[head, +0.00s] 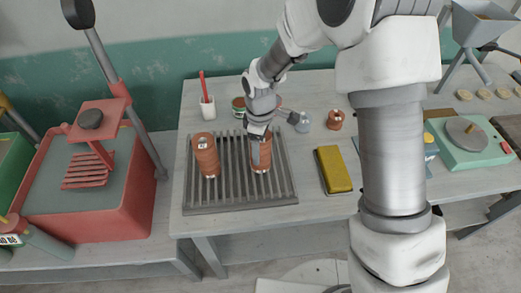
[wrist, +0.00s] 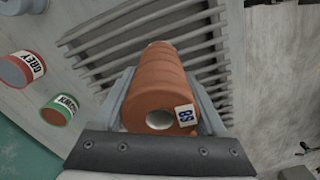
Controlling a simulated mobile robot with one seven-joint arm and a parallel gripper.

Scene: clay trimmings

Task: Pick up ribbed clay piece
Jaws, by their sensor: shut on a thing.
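The ribbed clay piece (head: 262,158) is a reddish-brown cylinder, upright over the grey slatted rack (head: 238,204). In the wrist view the ribbed clay piece (wrist: 158,72) shows ring-like ribs, a pale hole in its near end and a small white tag with blue marks. My gripper (head: 260,142) reaches it from above and is shut on its sides; in the wrist view a finger of my gripper (wrist: 163,92) lies along each side. I cannot tell whether its base touches the slats. A second clay cylinder (head: 206,158) with a white tag stands to its left on the rack.
A white cup (head: 207,107) with a red tool, a small can (head: 239,106), a bottle (head: 304,123) and a small brown pot (head: 336,120) stand behind the rack. A yellow block (head: 334,169) lies to the right. The table's front strip is clear.

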